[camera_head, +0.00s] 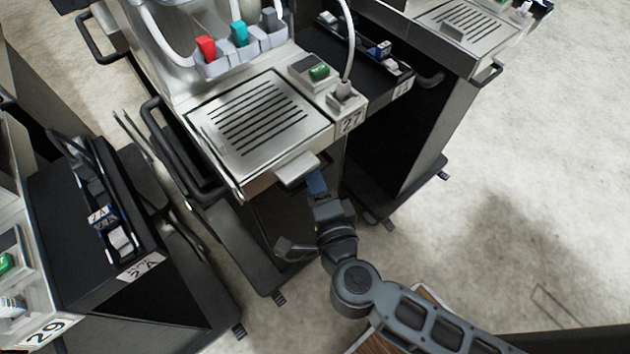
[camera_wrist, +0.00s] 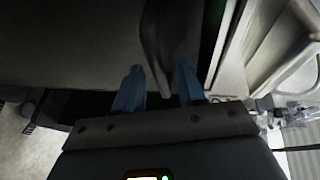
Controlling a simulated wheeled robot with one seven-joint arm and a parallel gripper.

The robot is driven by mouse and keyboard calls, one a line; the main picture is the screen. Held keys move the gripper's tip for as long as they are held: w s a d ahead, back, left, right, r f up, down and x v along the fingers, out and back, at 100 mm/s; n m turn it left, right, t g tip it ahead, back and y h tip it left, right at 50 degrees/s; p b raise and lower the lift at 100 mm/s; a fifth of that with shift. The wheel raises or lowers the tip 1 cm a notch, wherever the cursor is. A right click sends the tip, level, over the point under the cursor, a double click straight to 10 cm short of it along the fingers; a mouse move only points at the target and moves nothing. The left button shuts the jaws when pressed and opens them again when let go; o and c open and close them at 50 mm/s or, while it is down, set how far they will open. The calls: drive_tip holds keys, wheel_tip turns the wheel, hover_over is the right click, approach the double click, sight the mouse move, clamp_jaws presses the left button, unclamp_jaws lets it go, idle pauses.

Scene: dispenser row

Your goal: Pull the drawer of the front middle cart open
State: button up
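The front middle cart, labelled 27, has a silver top (camera_head: 265,122) with a slotted grille. A pale handle-like tab (camera_head: 298,170) sticks out from its front edge, and no open gap shows at the drawer there. My gripper (camera_head: 316,181) is at the cart's front, just beside and below this tab. In the wrist view my gripper's blue fingers (camera_wrist: 159,78) are apart. A dark, rounded bar-like part (camera_wrist: 156,45) reaches down between them, with a gap on both sides. Whether this bar is the drawer handle is hard to tell in the dim view.
Another cart (camera_head: 138,268), with a label 29 beside it, stands at the left. A further cart (camera_head: 400,150) stands behind at the right. A wooden surface (camera_head: 425,292) lies under my arm. The pale floor (camera_head: 540,180) at the right is clear.

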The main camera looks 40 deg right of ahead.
clamp_jaws()
idle(0.3)
idle(0.3)
